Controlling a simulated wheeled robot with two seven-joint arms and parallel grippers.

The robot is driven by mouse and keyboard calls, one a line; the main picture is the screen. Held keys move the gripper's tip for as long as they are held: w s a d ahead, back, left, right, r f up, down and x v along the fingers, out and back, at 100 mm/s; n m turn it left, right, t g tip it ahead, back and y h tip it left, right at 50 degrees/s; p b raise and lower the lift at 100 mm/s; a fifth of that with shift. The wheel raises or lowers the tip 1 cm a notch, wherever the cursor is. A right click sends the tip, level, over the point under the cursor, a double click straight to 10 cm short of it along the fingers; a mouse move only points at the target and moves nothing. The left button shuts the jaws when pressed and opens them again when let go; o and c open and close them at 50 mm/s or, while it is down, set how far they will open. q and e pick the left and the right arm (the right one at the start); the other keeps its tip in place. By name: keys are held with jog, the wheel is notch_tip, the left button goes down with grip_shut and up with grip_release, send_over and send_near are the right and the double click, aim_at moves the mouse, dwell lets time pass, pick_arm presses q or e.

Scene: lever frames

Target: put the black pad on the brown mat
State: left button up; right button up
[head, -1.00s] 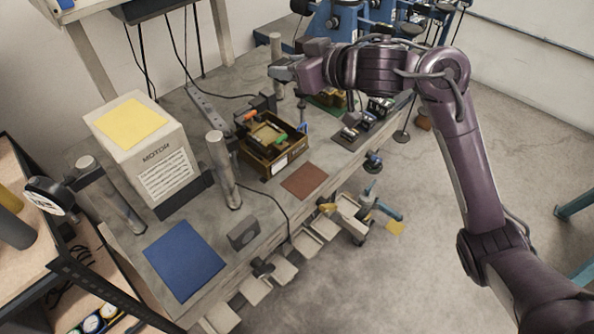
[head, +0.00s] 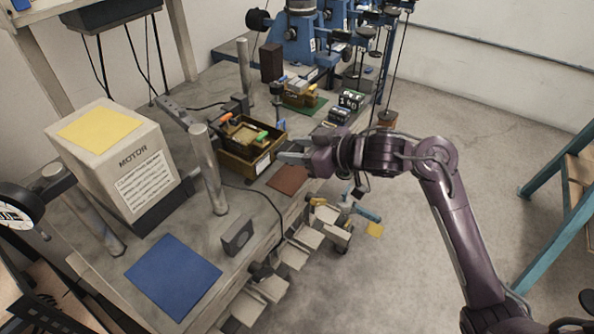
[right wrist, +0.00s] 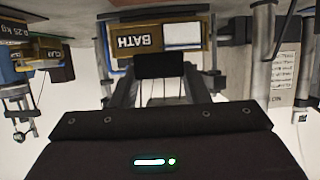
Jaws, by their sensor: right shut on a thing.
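The pad cannot be made out clearly in the head view. My left gripper is not in view.
A wooden box (head: 236,168) labelled BATH stands just left of the mat. A grey block (head: 237,238), a metal post (head: 209,170) and a blue mat (head: 173,277) are further left. Black weights (head: 350,99) and a green mat (head: 318,107) lie behind.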

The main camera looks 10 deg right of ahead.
aim_at(297, 180)
jog(key=shift+f, duration=2.85)
jog(key=shift+f, duration=0.2)
jog(key=o, duration=1.2)
jog(key=shift+o, duration=0.2)
jog(key=shift+r, duration=0.15)
jog(key=b+v, duration=0.1)
jog(key=v, duration=1.1)
